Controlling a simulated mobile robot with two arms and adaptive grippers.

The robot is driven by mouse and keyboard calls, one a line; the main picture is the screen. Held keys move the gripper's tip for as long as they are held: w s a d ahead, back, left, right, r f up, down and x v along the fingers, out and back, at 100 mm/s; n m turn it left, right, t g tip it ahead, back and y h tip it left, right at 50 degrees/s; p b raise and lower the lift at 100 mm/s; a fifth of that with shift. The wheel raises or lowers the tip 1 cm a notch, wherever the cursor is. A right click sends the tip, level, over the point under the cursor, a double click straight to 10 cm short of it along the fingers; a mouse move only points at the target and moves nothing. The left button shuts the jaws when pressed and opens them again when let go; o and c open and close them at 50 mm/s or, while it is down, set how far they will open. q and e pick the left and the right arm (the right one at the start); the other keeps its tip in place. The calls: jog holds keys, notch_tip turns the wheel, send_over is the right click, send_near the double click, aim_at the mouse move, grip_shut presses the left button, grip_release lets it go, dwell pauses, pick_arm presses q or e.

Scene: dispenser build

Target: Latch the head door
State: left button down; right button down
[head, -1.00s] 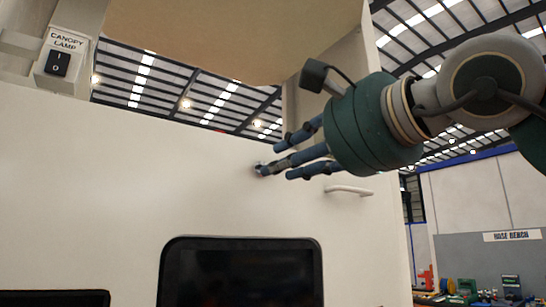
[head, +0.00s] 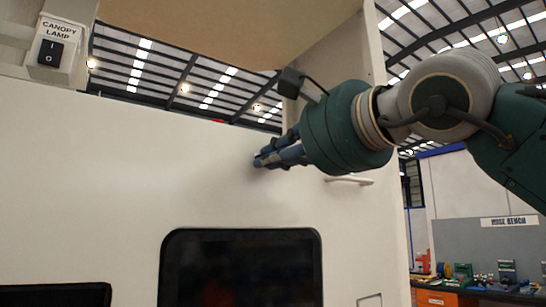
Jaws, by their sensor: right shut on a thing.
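The head door appears to be the broad white panel (head: 110,170) that fills the lower part of the head view. My right gripper (head: 264,160) comes in from the right, with its dark blue fingers drawn together against the panel's upper part. It is shut on a small latch knob, which the fingers now mostly hide. I cannot tell from this angle whether the latch is turned. My left gripper is not in view.
A white bar handle (head: 349,180) sits just right of my fingers. A dark window (head: 240,270) is below. A canopy lamp switch (head: 50,52) is at upper left, and a hose bench sign (head: 509,221) is far right.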

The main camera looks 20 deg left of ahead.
jog(key=shift+s+a+r+m+b, duration=0.1)
jog(key=shift+m+b, duration=1.75)
jog(key=shift+m, duration=2.65)
jog(key=shift+s+a+m+b, duration=0.1)
jog(key=shift+m+b, duration=1.7)
jog(key=shift+m, duration=2.7)
jog(key=c, duration=1.8)
grip_release()
jog(key=shift+w, duration=0.1)
jog(key=v, duration=1.2)
